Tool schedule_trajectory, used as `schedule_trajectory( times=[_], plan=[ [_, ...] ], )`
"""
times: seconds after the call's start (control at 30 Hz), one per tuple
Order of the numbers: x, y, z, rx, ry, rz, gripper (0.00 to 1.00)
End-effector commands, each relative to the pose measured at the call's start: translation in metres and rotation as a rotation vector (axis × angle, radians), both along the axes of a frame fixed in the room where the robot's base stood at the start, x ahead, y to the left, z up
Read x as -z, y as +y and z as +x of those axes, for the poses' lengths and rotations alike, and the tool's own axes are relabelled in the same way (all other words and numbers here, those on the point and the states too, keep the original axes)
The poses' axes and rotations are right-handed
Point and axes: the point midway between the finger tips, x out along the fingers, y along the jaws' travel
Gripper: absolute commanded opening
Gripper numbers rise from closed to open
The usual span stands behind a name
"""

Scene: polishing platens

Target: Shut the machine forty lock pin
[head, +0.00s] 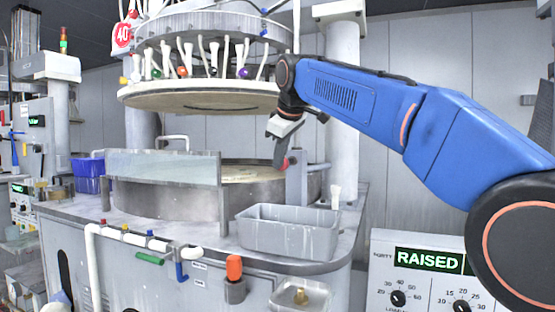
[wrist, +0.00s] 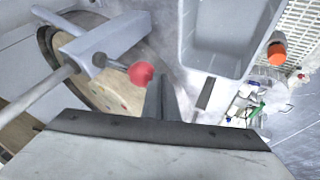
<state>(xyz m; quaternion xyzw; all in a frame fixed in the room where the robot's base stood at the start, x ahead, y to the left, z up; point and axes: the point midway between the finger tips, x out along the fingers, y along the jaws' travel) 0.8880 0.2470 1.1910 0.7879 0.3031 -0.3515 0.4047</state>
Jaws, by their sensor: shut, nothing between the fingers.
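Machine forty carries a red round sign (head: 122,37) and a raised upper head (head: 205,95) above a round lower platen (head: 250,174). The lock pin shows as a red ball knob (wrist: 141,73) on a short dark stem at a grey bracket (wrist: 100,52) in the wrist view. A bit of the red knob (head: 285,163) shows in the head view beside my fingers. My gripper (head: 278,160) points down at the platen's right edge. Its fingers (wrist: 160,85) are shut and empty, just right of the knob in the wrist view. I cannot tell whether they touch it.
A grey open tray (head: 290,252) stands on the deck in front of the platen. A clear splash panel (head: 165,180) stands left of it. An orange-topped item (head: 234,268) is on the front face. A panel at lower right reads RAISED (head: 427,260).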

Motion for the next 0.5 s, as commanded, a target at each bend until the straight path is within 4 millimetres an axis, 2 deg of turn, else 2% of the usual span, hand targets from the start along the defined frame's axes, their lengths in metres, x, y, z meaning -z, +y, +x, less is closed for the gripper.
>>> schedule_trajectory(
  times=[0.27, 0.5],
  plan=[
    [0.000, -0.001, 0.001, 0.001, 0.000, 0.001, 0.00],
    [0.000, -0.013, 0.034, 0.004, 0.000, 0.000, 0.00]
  ],
)
